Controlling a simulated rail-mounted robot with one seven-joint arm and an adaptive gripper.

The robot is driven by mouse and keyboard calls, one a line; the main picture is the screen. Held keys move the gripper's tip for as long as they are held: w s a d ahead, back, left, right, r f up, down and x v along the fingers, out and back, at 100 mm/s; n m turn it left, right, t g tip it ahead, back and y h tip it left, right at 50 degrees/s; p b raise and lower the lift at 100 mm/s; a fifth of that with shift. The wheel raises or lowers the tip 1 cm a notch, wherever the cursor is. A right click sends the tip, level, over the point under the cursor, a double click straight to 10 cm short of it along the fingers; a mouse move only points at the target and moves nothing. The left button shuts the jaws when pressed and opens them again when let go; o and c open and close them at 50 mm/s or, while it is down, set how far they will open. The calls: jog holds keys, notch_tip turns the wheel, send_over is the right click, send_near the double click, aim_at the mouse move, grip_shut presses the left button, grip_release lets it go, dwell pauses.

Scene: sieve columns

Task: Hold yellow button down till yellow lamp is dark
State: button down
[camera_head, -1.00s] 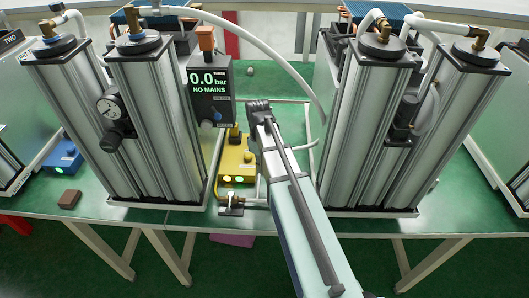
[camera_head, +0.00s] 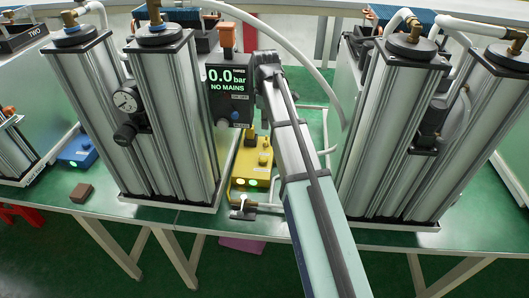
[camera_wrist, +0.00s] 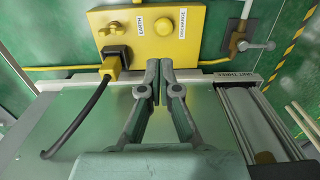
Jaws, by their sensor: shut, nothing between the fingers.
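The yellow box (camera_head: 262,170) stands on the green bench between the two column pairs. Two lamps on its front glow yellow-green in the head view, a left one (camera_head: 240,183) and a right one (camera_head: 253,183). In the wrist view the box (camera_wrist: 192,50) carries a round yellow button (camera_wrist: 163,28) between two labels, one reading EARTH. My gripper (camera_wrist: 159,66) is shut and empty, its fingertips just below the button in the picture, with no contact visible. In the head view my fingers cannot be made out.
A display unit (camera_head: 230,88) reads 0.0 bar, NO MAINS, close left of my arm. Metal columns flank the box, left (camera_head: 178,125) and right (camera_head: 395,130).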

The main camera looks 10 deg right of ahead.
aim_at(265, 157)
jog(key=shift+f, duration=0.1)
notch_tip(265, 157, down, 14)
jog(key=p, duration=0.3)
dwell(0.4)
